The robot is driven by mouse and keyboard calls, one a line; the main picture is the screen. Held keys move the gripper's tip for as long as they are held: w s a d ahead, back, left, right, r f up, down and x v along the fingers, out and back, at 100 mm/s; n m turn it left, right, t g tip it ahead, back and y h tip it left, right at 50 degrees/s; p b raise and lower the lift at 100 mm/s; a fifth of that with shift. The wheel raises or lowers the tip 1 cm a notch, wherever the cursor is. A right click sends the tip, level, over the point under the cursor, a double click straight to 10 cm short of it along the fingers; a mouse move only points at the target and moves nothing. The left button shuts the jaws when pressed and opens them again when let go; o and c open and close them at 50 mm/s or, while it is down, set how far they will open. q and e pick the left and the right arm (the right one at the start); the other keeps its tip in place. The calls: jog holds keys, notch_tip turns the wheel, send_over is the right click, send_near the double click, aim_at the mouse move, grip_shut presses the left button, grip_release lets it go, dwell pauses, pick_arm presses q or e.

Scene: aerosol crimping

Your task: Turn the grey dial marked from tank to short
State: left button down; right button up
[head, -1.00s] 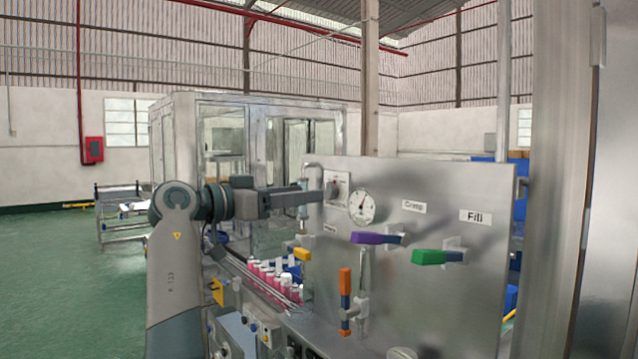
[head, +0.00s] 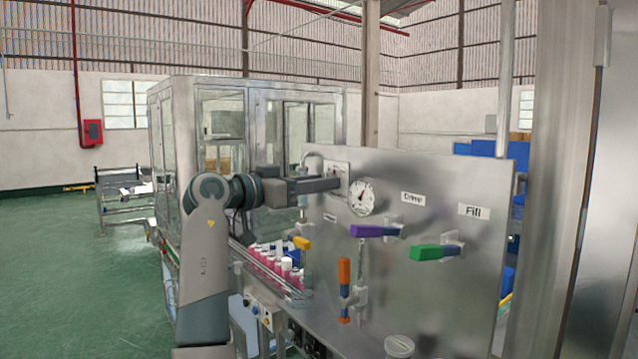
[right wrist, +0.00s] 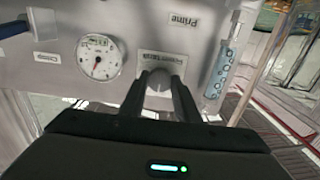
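The grey dial (right wrist: 158,84) sits on a white plate with printed words, upright on the steel panel (head: 440,310). In the head view my right gripper (head: 334,184) reaches the plate from the left and hides most of the dial. In the right wrist view my right gripper (right wrist: 159,78) has its two dark fingers apart, one on each side of the dial; whether they touch it is unclear. The dial's pointer and the exact mark it faces are hidden or too small to read. My left gripper is not in view.
A round gauge (head: 361,196) sits right beside the dial plate. Purple (head: 367,231), green (head: 427,252) and orange (head: 344,271) valve handles stick out from the panel. Pink cans (head: 268,257) stand in a row below my arm. A glass tube (right wrist: 219,75) flanks the dial.

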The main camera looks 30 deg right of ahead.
jog(key=shift+f+m+b, duration=0.15)
jog(key=shift+m+b, duration=0.75)
jog(key=shift+b, duration=0.5)
jog(key=shift+m+b, duration=2.95)
jog(key=shift+m, duration=0.65)
jog(key=shift+r, duration=0.2)
jog(key=o, duration=1.1)
jog(key=shift+c, duration=0.2)
jog(key=shift+a, duration=0.15)
